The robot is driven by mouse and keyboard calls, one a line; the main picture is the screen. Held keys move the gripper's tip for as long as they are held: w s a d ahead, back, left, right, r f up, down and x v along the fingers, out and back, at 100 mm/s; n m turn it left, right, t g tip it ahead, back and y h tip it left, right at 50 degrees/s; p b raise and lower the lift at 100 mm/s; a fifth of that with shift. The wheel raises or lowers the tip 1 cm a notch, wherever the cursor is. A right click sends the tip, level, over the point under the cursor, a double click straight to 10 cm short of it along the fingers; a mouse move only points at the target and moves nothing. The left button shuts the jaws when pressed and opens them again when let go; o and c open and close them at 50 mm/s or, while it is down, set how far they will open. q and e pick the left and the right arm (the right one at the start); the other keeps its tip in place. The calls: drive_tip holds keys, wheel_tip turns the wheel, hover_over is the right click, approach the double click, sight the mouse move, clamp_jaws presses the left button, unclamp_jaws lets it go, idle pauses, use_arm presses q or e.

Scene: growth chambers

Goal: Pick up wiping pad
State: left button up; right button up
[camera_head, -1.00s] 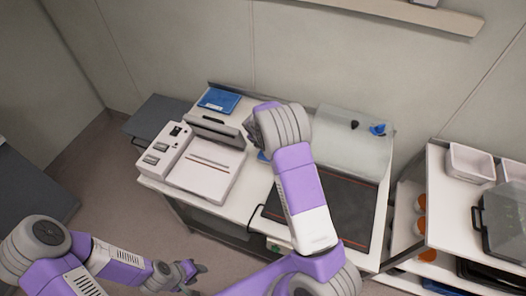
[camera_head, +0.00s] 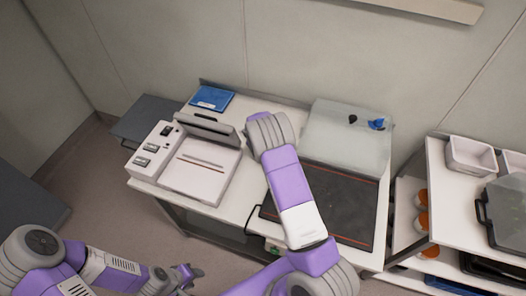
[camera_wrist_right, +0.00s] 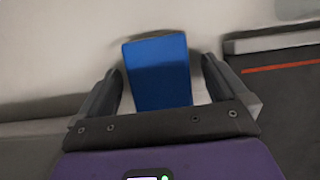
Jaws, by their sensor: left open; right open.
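A blue block, which looks like the wiping pad (camera_wrist_right: 160,85), lies on the pale tabletop in the right wrist view. My right gripper (camera_wrist_right: 160,68) is open, with one finger on each side of the blue block and a visible gap to each. I cannot tell how high the fingers are above it. In the head view my right arm hides both the right gripper and this block. My left gripper (camera_head: 188,276) is open and empty, low in front of the table.
A white sealing device (camera_head: 202,165) stands left on the white table (camera_head: 236,205), with a blue packet (camera_head: 212,98) behind it. A dark mat (camera_head: 335,205) and a clear cover (camera_head: 345,135) are to the right. A shelf cart (camera_head: 440,210) with white bins (camera_head: 470,155) stands beyond.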

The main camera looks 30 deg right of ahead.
drive_tip(key=shift+c, duration=0.5)
drive_tip(key=c, duration=1)
drive_tip(key=shift+r, duration=0.15)
wheel_tip(320, 180, up, 10)
drive_tip(key=shift+f+p, duration=0.1)
drive_tip(key=shift+p, duration=0.7)
